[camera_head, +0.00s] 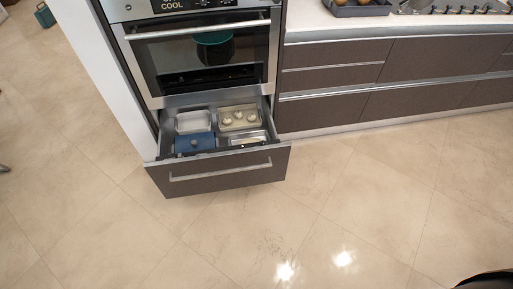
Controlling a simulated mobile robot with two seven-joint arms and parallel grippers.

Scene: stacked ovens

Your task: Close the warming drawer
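The warming drawer (219,179) is pulled out below the oven, with a dark brown front and a long silver bar handle (220,171). Inside it are a white dish (193,121), a tray with several pale round items (239,118), a blue lidded dish (195,144) and another light container (247,138). Neither of my grippers shows in the head view.
The oven (205,57) above is shut, with a teal pot (214,43) behind its glass. Brown cabinets (400,80) stand to the right under a white counter. The tiled floor (200,240) before the drawer is clear. A dark shape, unclear, shows at the bottom right corner.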

